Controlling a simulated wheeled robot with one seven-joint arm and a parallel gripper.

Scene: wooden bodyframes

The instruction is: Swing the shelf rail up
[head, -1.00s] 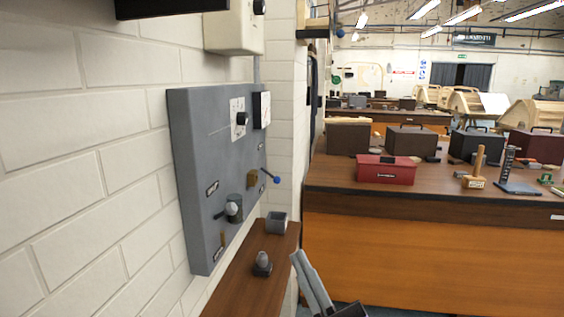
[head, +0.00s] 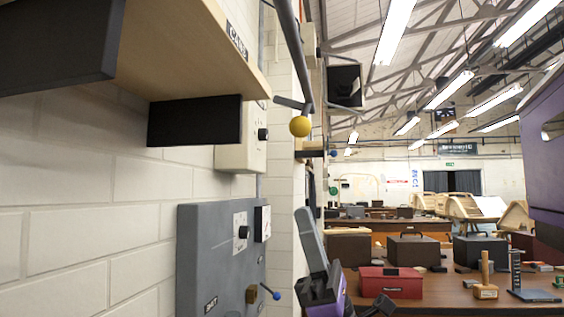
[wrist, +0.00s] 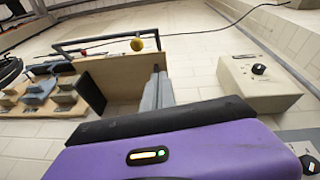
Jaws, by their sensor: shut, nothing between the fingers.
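The shelf rail (head: 290,40) is a dark bar in front of the wooden shelf (head: 185,45) at the upper left in the head view. A yellow ball (head: 300,126) sits at its near lower end. In the wrist view the rail (wrist: 95,42) runs across beyond the shelf board (wrist: 125,80), with the yellow ball (wrist: 136,44) near its right end. My gripper (head: 303,215) is shut and empty, pointing up, below the ball and apart from it. Its grey fingers (wrist: 156,72) show beside the shelf board in the wrist view.
A grey wall panel (head: 215,255) with a dial and a blue-tipped lever (head: 269,292) is left of my gripper. A cream box with a knob (head: 240,145) hangs above it, also in the wrist view (wrist: 258,85). A bench with a red toolbox (head: 390,282) stands beyond.

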